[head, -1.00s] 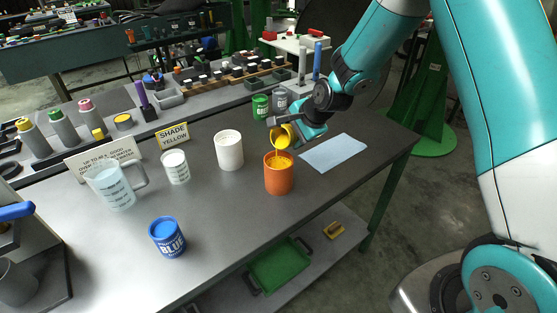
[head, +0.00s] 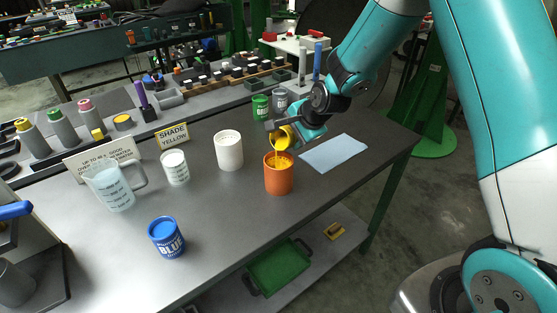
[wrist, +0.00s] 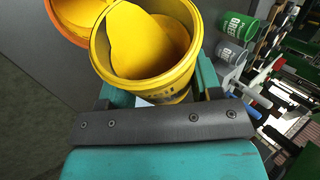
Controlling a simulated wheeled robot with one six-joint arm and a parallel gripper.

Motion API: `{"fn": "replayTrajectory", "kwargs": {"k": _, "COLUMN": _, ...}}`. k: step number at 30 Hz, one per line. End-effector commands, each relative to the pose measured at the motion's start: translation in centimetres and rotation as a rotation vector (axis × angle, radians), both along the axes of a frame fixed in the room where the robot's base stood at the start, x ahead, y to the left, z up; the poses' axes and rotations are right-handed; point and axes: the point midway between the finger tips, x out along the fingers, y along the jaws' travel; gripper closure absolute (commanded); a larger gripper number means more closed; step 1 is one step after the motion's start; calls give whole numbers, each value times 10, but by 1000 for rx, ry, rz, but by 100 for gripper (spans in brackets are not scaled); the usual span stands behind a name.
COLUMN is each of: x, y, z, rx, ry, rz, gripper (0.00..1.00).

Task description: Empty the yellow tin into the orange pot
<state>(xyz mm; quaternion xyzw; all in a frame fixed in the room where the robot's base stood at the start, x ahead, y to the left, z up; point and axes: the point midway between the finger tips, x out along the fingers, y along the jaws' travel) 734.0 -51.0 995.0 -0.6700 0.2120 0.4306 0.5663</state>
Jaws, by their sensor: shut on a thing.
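The yellow tin (head: 281,139) is held tipped over the orange pot (head: 279,179), its mouth towards the pot. Yellow paint shows at the tin's lip and inside the pot. My gripper (head: 297,136) is shut on the yellow tin, above and just right of the pot's rim. In the wrist view the tin (wrist: 150,85) sits between my fingers (wrist: 160,97), with yellow paint still inside it. The orange pot's rim (wrist: 55,20) shows behind it at the upper left, with yellow inside.
A green tin (head: 261,107) stands behind. A pale blue cloth (head: 333,153) lies to the right.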

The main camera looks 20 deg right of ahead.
Motion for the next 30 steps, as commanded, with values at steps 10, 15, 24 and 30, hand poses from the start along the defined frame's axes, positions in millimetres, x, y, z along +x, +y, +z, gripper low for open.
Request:
{"fn": "replayTrajectory", "kwargs": {"k": 10, "x": 0, "y": 1, "z": 1, "rx": -16, "ry": -11, "rz": 2, "gripper": 72}}
{"fn": "replayTrajectory", "kwargs": {"k": 15, "x": 0, "y": 1, "z": 1, "rx": -24, "ry": -16, "rz": 1, "gripper": 72}}
{"fn": "replayTrajectory", "kwargs": {"k": 24, "x": 0, "y": 0, "z": 2, "rx": -38, "ry": -25, "rz": 0, "gripper": 72}}
{"fn": "replayTrajectory", "kwargs": {"k": 30, "x": 0, "y": 0, "z": 3, "rx": -47, "ry": -32, "rz": 0, "gripper": 72}}
